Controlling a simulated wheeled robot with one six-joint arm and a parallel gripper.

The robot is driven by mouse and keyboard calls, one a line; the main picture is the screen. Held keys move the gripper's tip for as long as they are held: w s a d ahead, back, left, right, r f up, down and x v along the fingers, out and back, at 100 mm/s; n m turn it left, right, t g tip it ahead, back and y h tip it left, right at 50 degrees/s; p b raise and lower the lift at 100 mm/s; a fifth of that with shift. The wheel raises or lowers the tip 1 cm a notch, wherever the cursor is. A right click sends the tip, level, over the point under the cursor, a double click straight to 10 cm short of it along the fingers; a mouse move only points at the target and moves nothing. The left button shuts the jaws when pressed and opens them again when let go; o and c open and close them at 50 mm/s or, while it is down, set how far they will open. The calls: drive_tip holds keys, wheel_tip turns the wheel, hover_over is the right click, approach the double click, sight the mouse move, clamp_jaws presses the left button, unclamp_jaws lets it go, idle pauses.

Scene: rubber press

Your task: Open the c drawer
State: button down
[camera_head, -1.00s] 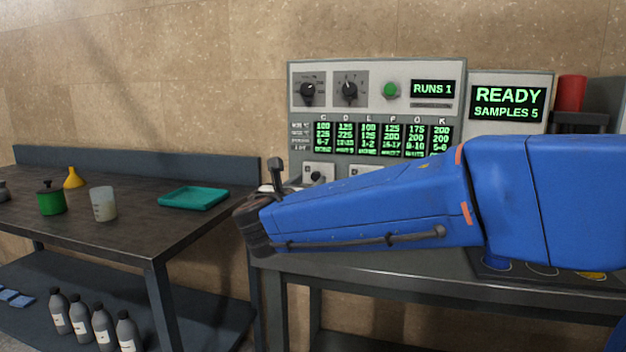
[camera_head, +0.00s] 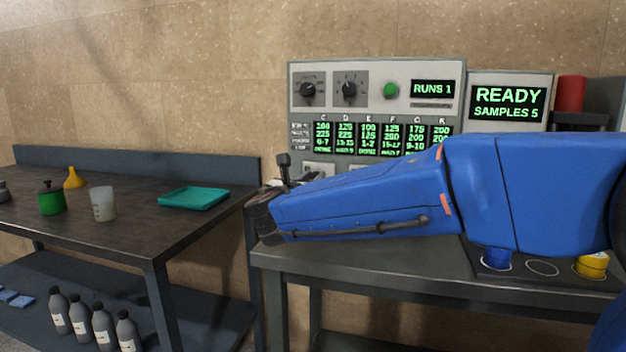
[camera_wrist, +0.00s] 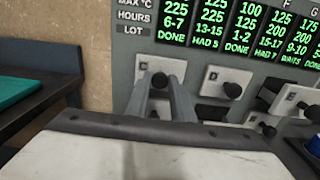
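The C drawer (camera_wrist: 138,69) is the leftmost drawer in the upper row in the wrist view, a pale panel with a dark round knob (camera_wrist: 159,80). Its front looks flush with the machine. My gripper (camera_wrist: 160,84) points at it with two grey fingers apart, and the knob shows between the fingertips. I cannot tell whether the fingers touch the knob. In the head view my gripper (camera_head: 280,172) is at the machine's lower left, and my blue arm hides most of the drawers.
To the right are the D drawer (camera_wrist: 216,76) and the E drawer (camera_wrist: 286,97), each with a dark knob. The machine (camera_head: 375,107) stands on a grey bench (camera_head: 350,262). A left table (camera_head: 140,218) holds a teal tray (camera_head: 194,198), a beaker and a green pot.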

drive_tip(key=shift+v, duration=2.1)
drive_tip(key=c, duration=1.5)
unclamp_jaws()
drive_tip(key=shift+c, duration=0.2)
drive_tip(key=v, duration=1.7)
drive_tip(key=shift+s, duration=0.15)
drive_tip(key=shift+s+a, duration=0.1)
